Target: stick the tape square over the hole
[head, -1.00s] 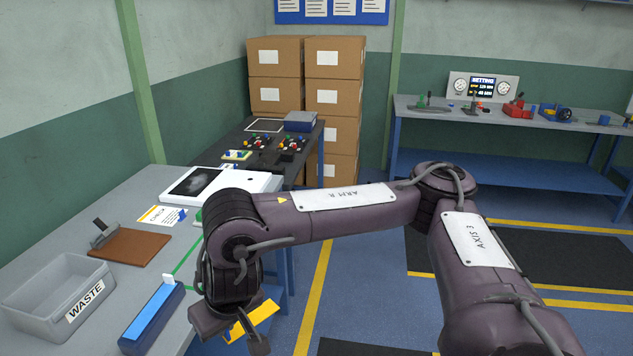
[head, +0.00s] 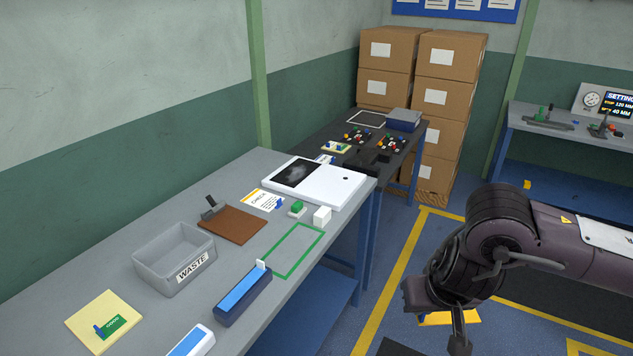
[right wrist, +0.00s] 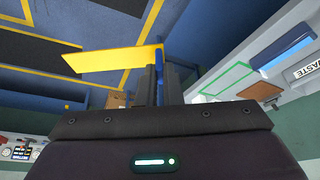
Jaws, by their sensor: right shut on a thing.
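My right gripper (right wrist: 159,80) is shut on a flat yellow piece, the tape square (right wrist: 115,59), which sticks out to the left of the fingers in the right wrist view. In the head view the tape square (head: 450,318) shows partly behind the right gripper (head: 456,335), over the floor to the right of the bench. A white panel (head: 325,194) lies on the far end of the grey bench. It has a dark picture area and a small dark round spot, seemingly the hole (head: 346,178), near its right side. My left gripper is not in view.
The grey bench (head: 120,262) holds a grey WASTE bin (head: 152,262), a brown board (head: 232,225), a blue-topped block (head: 243,296), a green outline (head: 282,268) and small green and white blocks. A dark table with stacked boxes stands beyond. Floor right of the bench is open.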

